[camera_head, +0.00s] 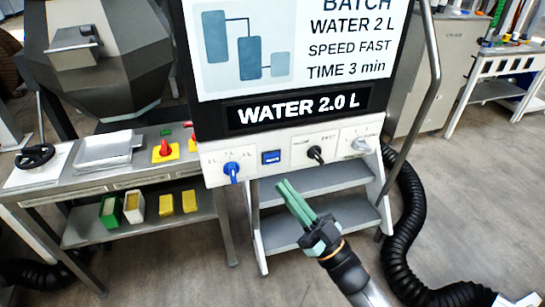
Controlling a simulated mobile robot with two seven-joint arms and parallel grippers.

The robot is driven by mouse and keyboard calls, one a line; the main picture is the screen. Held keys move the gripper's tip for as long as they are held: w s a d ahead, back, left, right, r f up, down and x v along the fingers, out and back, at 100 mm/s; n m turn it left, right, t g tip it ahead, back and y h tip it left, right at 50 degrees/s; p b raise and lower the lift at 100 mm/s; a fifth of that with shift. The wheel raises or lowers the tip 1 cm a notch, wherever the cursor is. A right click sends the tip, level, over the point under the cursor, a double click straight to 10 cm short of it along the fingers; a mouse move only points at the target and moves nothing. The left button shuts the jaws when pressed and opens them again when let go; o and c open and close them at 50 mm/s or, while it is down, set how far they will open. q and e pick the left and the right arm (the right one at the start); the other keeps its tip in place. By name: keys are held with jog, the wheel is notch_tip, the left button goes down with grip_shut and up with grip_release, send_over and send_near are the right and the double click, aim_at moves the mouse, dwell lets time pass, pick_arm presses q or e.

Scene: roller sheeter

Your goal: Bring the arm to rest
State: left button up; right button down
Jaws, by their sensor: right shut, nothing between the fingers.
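My right gripper (290,196) shows in the head view with green fingers shut and nothing between them. Its arm comes in from the lower right. The fingertips are below the control panel (298,146), in front of the grey steps (322,182), and look apart from the knobs. The panel carries a blue knob (232,169), a blue rocker switch (271,157), a black knob (316,154) and a light knob (361,145). The screen above (298,108) reads "WATER 2.0 L". My left gripper is not in view.
A metal side table (75,196) with a tray (106,148) and a red-and-yellow emergency button (165,150) stands at left. A black corrugated hose (408,215) lies at right, beside a metal handrail (420,100). Open floor (470,200) is farther right.

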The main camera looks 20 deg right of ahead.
dwell(0.6)
jog(key=s+d+f+m+g+h+p, duration=0.1)
jog(key=s+f+m+g+h, duration=0.15)
jog(key=f+h, duration=0.4)
jog(key=s+d+f+m+g+h+p, duration=0.1)
jog(key=d+f+m+g+h+p, duration=0.15)
jog(key=f, duration=0.65)
jog(key=s+f+g+h, duration=0.2)
jog(key=s+f+g, duration=0.5)
jog(key=s+f, duration=0.4)
jog(key=shift+s+a+f, duration=0.3)
jog(key=shift+s+a, duration=0.15)
jog(key=shift+s, duration=0.65)
